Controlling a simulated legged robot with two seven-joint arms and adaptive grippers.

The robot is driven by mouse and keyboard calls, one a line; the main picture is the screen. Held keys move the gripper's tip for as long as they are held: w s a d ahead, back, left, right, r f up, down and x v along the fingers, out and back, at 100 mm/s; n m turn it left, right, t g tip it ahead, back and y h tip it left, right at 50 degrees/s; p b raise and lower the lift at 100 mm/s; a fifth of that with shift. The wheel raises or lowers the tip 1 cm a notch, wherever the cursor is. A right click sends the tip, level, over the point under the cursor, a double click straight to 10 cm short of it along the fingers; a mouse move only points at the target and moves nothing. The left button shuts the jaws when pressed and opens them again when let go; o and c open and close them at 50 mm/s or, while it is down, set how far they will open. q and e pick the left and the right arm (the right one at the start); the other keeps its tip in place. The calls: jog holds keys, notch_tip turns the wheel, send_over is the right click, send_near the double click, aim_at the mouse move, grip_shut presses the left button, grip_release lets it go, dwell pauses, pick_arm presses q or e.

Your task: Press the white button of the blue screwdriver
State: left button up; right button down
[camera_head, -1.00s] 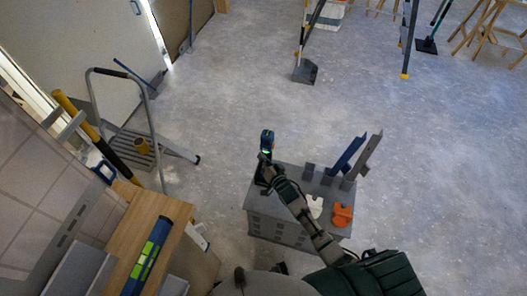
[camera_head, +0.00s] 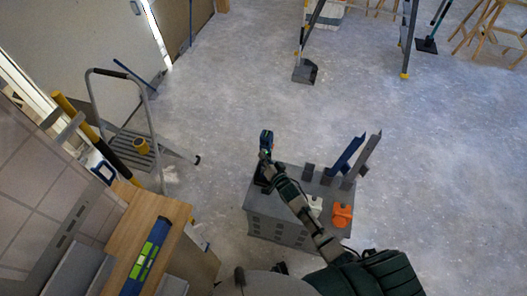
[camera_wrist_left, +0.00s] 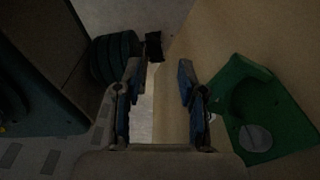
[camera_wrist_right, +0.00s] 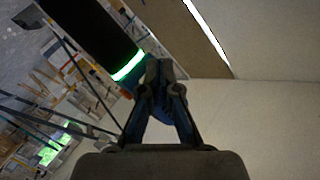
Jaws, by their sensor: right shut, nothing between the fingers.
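The blue screwdriver (camera_head: 266,137) stands at the left end of the grey box (camera_head: 285,232), in its dark holder. In the right wrist view the tool shows as a thick black body with a glowing green ring (camera_wrist_right: 129,66) and blue below it. My right gripper (camera_head: 264,160) is shut and empty, with its fingertips (camera_wrist_right: 160,68) right beside the tool, near the ring. I cannot tell if they touch it. The white button is hidden from view. My left gripper (camera_wrist_left: 158,75) is open and empty; it is not clear in the head view.
On the box stand an orange item (camera_head: 342,215), a white item (camera_head: 315,204) and upright blue and grey pieces (camera_head: 347,155). A wooden bench (camera_head: 140,225) with a blue-green level (camera_head: 147,255) is at left, a step stool (camera_head: 140,150) behind it.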

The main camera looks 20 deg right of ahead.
jog(key=shift+w+d, duration=0.1)
jog(key=shift+d, duration=0.05)
dwell(0.3)
jog(key=shift+s+a+p, duration=0.35)
jog(key=shift+s, duration=0.1)
jog(key=s+a+p, duration=0.3)
jog(key=s, duration=0.2)
jog(key=shift+a, duration=0.2)
dwell(0.3)
dwell(0.3)
